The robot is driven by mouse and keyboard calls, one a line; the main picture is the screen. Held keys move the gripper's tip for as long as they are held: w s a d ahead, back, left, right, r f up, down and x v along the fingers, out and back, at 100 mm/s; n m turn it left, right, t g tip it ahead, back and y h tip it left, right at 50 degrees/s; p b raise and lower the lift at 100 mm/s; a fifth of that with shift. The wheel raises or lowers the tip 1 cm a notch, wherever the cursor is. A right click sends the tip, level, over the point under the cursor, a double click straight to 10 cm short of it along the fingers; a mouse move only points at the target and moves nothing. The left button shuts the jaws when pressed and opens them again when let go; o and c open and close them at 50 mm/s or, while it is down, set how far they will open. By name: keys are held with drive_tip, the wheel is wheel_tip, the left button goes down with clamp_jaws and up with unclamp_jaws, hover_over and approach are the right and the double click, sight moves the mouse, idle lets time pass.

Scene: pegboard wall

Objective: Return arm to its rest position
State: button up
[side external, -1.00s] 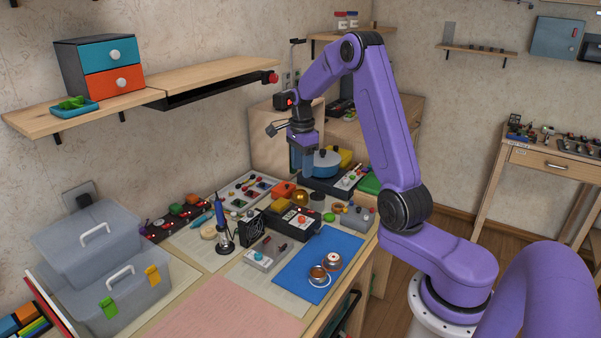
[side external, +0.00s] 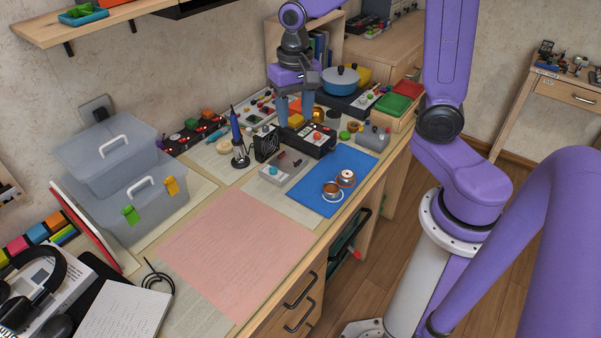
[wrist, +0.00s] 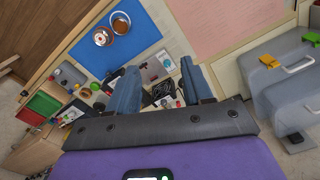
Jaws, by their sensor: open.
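My gripper (side external: 295,112) hangs over the back part of the workbench, its two blue-grey fingers pointing down, apart and with nothing between them. It also shows in the wrist view (wrist: 160,92), where bench items are visible between the spread fingers. In the side view the fingers overlap a black box with a red button (side external: 305,140); I cannot tell the exact height above it. My purple arm reaches in from the right, its upper part cut off by the top edge.
A blue mat (side external: 340,185) with copper-coloured spools (side external: 333,190) lies in front of the gripper. A blue pot (side external: 341,80) stands behind it. A soldering iron in its stand (side external: 238,150) and grey bins (side external: 115,160) are to the left. A pink mat (side external: 238,250) is clear.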

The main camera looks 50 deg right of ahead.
drive_tip(key=s+a+n, duration=0.1)
drive_tip(key=s+n, duration=0.7)
drive_tip(key=s, duration=0.3)
drive_tip(key=s+a+n, duration=0.2)
drive_tip(key=s+n, duration=0.7)
drive_tip(key=s, duration=0.1)
drive_tip(key=shift+s+a, duration=0.25)
drive_tip(key=shift+s, duration=0.15)
